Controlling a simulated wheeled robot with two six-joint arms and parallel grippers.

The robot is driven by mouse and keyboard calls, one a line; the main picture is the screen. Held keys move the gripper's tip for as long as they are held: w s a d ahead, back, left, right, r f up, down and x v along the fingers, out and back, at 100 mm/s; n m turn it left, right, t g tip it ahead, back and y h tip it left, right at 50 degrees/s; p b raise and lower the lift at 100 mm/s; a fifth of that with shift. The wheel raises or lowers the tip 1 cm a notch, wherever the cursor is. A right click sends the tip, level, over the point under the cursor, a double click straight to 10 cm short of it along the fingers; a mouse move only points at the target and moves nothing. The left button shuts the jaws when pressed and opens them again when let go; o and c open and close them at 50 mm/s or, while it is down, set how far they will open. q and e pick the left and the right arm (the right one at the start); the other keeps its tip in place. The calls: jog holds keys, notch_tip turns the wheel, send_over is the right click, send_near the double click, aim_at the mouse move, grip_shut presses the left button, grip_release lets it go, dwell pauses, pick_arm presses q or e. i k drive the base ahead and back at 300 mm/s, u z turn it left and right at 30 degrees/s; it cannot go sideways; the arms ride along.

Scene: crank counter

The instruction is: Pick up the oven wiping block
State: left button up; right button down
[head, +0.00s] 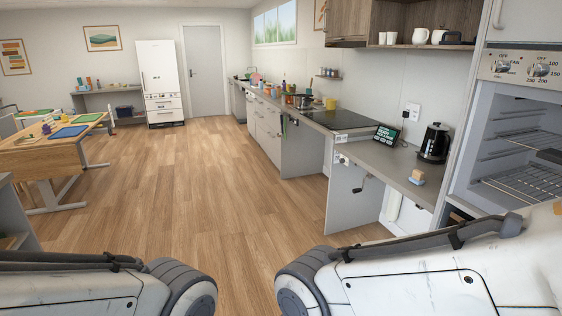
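A small block with a tan upper part and a pale blue lower part (417,177) sits on the grey counter (378,158) near its front edge, just left of the open oven (520,140). It looks like the wiping block, but it is too small to make out details. Parts of both my arms show along the bottom of the head view. Neither of my grippers is in the frame, so I cannot see their fingers. Nothing covers the block.
A black kettle (435,143) stands behind the block, close to the wall. A dark display (386,134) stands left of it, near the black hob (338,120). A crank handle (362,184) sticks out below the counter. The wooden floor (200,190) is open ahead.

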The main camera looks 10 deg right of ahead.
aim_at(417, 177)
jog(key=i, duration=1.85)
jog(key=z, duration=0.65)
jog(key=i, duration=1.15)
jog(key=z, duration=1.4)
jog(key=i, duration=0.8)
jog(key=z, duration=0.45)
